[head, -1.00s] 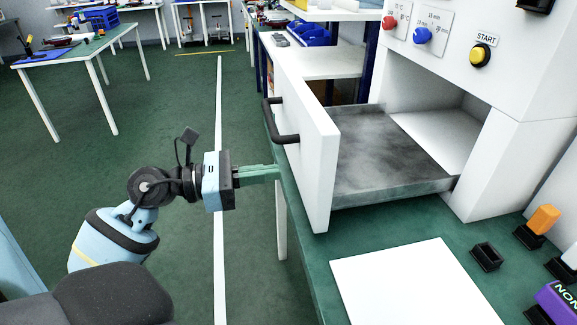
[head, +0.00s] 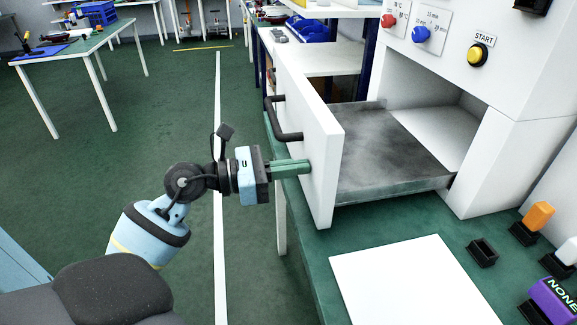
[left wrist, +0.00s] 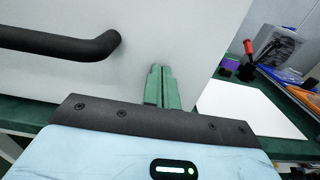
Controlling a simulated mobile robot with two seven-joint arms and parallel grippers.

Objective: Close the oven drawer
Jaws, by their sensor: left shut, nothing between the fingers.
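The oven drawer (head: 390,155) is pulled out of the white oven (head: 535,100), with its dark tray floor showing. Its white front panel (head: 322,180) faces left and carries a black handle (head: 283,120). My left gripper (head: 308,167) is shut and empty. Its green fingertips are at the panel's outer face, below and to the near side of the handle; they look to be touching it or nearly so. In the left wrist view the fingers (left wrist: 161,85) point at the white panel, with the handle (left wrist: 60,43) to the left. My right gripper is not in view.
The green workbench (head: 400,220) holds a white sheet (head: 405,280), a small black holder (head: 483,252) and an orange block (head: 540,216). Knobs and a yellow START button (head: 478,54) are on the oven front. Open green floor lies to the left.

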